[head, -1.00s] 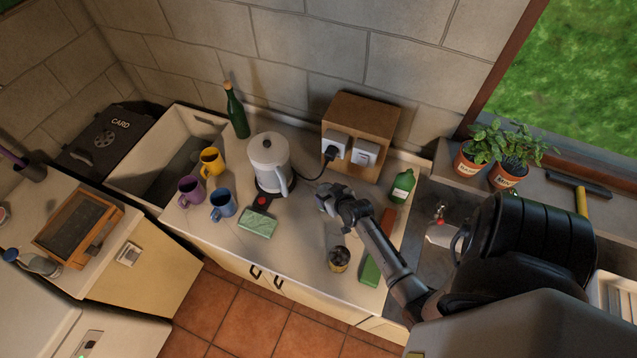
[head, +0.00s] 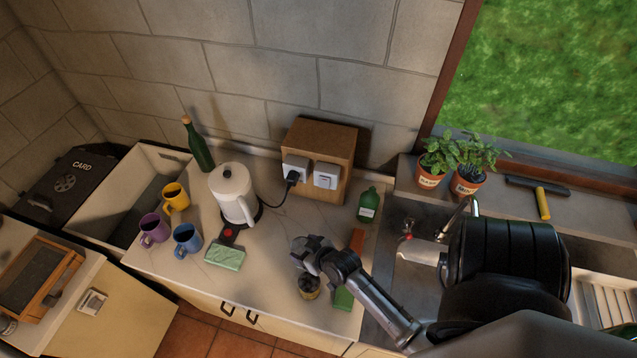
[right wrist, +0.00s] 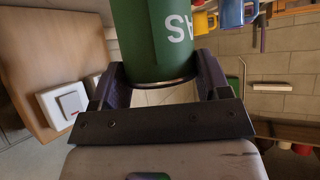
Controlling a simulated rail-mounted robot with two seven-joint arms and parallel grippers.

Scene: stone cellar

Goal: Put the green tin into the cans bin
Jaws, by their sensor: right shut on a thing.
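My right gripper (head: 305,254) is over the counter, to the right of the kettle. In the right wrist view its fingers (right wrist: 165,92) are shut on the green tin (right wrist: 152,40), which has white lettering and a metal rim. In the head view I cannot make out the tin, which seems hidden by the gripper. No cans bin is readable in view; the black bin (head: 75,178) at the far left is marked CARD. My left gripper is not in view.
A wooden box with sockets (head: 325,150) is behind. A sink (head: 400,275) lies right.

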